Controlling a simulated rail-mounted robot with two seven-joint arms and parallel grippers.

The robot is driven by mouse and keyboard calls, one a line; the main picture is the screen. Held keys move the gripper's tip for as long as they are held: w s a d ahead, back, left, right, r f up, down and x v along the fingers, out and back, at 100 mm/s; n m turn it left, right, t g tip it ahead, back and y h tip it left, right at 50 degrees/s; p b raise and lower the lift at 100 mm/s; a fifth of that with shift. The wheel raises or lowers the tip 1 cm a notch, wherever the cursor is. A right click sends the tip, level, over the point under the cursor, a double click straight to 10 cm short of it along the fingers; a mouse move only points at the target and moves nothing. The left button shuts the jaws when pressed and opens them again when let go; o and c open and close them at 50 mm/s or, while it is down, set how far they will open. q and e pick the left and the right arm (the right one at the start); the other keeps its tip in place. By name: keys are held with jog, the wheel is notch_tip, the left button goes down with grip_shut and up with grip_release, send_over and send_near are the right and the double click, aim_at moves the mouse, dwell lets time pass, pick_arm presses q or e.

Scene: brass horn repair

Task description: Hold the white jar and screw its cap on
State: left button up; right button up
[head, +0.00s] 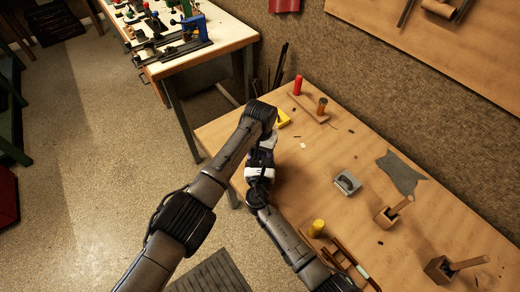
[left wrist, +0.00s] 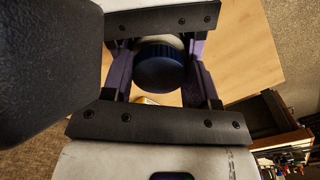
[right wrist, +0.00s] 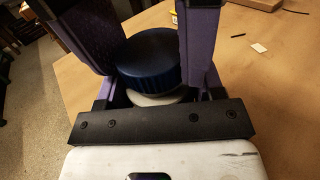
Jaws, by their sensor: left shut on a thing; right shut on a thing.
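The dark blue ribbed cap (right wrist: 147,62) sits on top of the white jar (right wrist: 157,99), between the fingers of my two facing grippers. In the right wrist view a white band of the jar shows under the cap. My right gripper (head: 257,178) is shut on the jar, low down near its palm. My left gripper (head: 262,150) comes from the opposite side and is shut on the cap. The cap (left wrist: 160,72) also shows in the left wrist view, with a bit of jar behind it. Fingers hide most of the jar. I cannot tell how far the cap is threaded.
The grippers are over the left edge area of the wooden bench (head: 350,145). Another workbench (head: 205,52) stands behind.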

pick_arm(q)
jog(key=shift+s+a+f, duration=0.15)
jog(key=shift+f, duration=0.55)
pick_arm(e)
jog(key=shift+w+a+r, duration=0.1)
jog(key=shift+a+r, duration=0.15)
jog(key=shift+r, duration=0.15)
pick_arm(q)
jog(key=o, duration=0.6)
jog(key=shift+c, duration=0.2)
jog(key=shift+r, duration=1.6)
pick_arm(e)
jog(key=shift+f, duration=0.1)
pick_arm(q)
jog(key=shift+r, duration=0.6)
pick_arm(e)
jog(key=shift+d, duration=0.15)
pick_arm(q)
jog(key=shift+r, duration=0.1)
pick_arm(e)
jog(key=shift+f, duration=0.15)
